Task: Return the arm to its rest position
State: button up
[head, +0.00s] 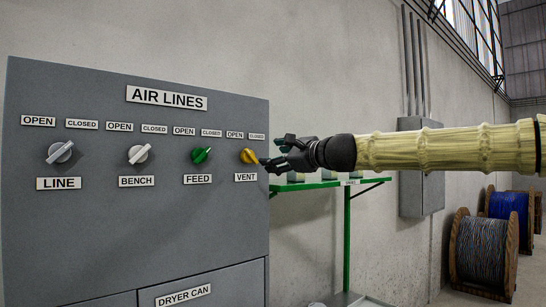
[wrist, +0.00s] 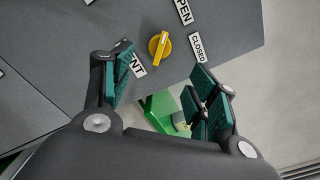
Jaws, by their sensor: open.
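My gripper (head: 270,157) is at the right edge of the grey air-lines panel (head: 130,236), near the yellow VENT knob (head: 249,156). In the wrist view my gripper (wrist: 160,82) is open, its green-padded fingers spread apart with nothing between them. The yellow knob (wrist: 159,46) lies beyond the fingertips and appears untouched. My arm (head: 450,148), in a pale yellow sleeve, reaches in from the right of the head view.
The panel also has a LINE knob (head: 60,153), a BENCH knob (head: 138,154) and a green FEED knob (head: 201,155). A green shelf (head: 300,186) stands below my gripper. A grey wall box (head: 421,195) and cable spools (head: 484,252) are to the right.

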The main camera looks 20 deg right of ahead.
dwell(0.5)
